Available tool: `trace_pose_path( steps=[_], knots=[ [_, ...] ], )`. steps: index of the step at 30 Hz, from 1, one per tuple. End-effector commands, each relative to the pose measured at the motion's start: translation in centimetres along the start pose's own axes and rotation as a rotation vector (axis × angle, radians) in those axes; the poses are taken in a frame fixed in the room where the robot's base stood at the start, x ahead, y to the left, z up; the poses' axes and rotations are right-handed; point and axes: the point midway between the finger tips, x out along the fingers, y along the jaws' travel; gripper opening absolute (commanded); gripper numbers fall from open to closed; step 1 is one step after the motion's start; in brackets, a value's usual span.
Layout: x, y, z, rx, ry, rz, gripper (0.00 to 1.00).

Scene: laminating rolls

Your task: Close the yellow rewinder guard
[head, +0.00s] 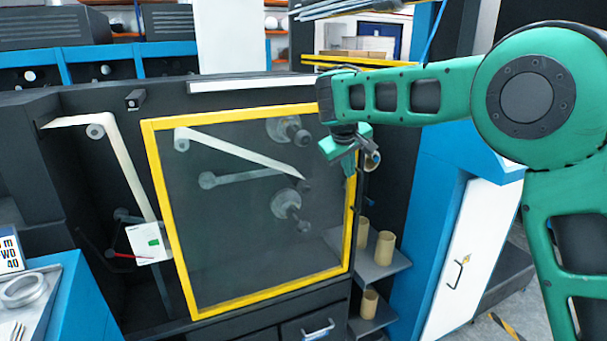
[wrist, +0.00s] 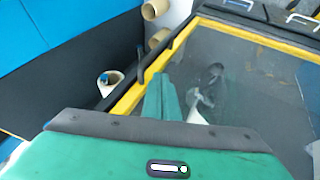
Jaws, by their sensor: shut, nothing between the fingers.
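The yellow rewinder guard (head: 247,298) is a yellow-framed clear panel standing across the front of the dark machine, with rollers visible through it. I cannot tell whether it sits fully flush. My gripper (head: 350,168) is shut and empty at the upper right edge of the guard. In the wrist view, the shut green fingers (wrist: 161,90) lie beside the yellow frame edge (wrist: 140,82), overlapping the clear panel; contact is unclear. My wrist hides the guard's upper right corner in the head view.
Shelves with several cardboard cores (head: 384,248) stand right of the guard. Further right is a blue cabinet with a white door (head: 462,255). A drawer handle (head: 318,329) protrudes below the guard. A white web (head: 140,180) runs over a roller at left.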

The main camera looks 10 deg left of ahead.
Motion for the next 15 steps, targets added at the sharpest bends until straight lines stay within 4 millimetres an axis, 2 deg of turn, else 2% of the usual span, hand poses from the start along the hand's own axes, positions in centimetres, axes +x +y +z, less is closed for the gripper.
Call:
trace_pose_path(
  steps=[1, 9, 15],
  knots=[
    [-0.5, -0.7, -0.2, -0.001, 0.002, -0.002, 0.0],
    [-6.2, -0.6, -0.2, 0.001, 0.005, -0.003, 0.0],
    [-9.2, -0.7, -0.2, -0.001, 0.003, -0.004, 0.0]
  ],
)
